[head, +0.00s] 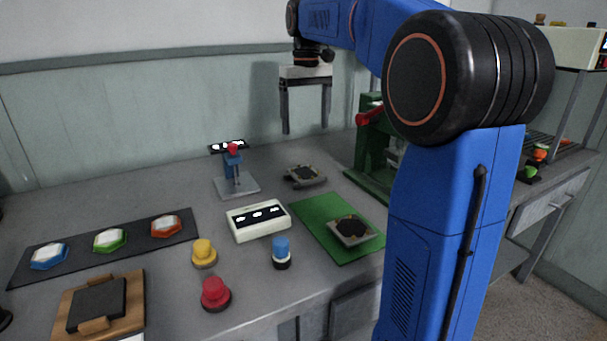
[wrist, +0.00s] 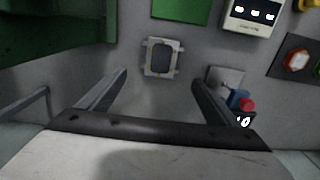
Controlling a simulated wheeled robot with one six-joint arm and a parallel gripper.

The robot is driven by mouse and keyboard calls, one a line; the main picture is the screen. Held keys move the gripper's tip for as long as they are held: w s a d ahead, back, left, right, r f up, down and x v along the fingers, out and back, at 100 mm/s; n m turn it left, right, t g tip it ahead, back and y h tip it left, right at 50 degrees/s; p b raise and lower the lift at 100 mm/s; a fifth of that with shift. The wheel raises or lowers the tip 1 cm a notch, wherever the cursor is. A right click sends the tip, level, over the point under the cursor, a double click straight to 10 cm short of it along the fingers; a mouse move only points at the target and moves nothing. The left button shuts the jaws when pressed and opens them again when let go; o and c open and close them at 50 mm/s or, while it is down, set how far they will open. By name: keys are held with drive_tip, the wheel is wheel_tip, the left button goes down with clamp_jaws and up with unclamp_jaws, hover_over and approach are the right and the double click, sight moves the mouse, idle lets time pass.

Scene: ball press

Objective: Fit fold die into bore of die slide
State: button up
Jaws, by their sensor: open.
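My gripper (head: 305,131) is open and empty, fingers pointing down, above the back of the bench. In the wrist view, its fingertips (wrist: 160,79) stand wide apart. A pale grey block with a dark top (head: 304,176) lies on the bench; in the wrist view this block (wrist: 147,58) shows just beyond the gap between the fingers. A grey block with a dark round top (head: 337,236) lies on a green mat (head: 313,217). Coloured knob-like pieces stand in front: yellow (head: 204,253), red (head: 215,294) and blue (head: 281,252). I cannot tell which pieces are the fold die and die slide.
A green press (head: 371,150) stands at the right, partly hidden by my arm. A white box (head: 259,222) and a small stand with a red knob (head: 236,184) are mid-bench. A dark strip with three coloured dishes (head: 136,244) and a wooden fixture (head: 130,312) are left.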

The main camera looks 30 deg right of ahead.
sight(305, 173)
wheel_tip(305, 173, down, 15)
drive_tip(key=shift+a+r, duration=0.15)
drive_tip(key=shift+r, duration=0.05)
idle(0.5)
drive_tip(key=c, duration=1.3)
drive_tip(key=shift+r, duration=0.15)
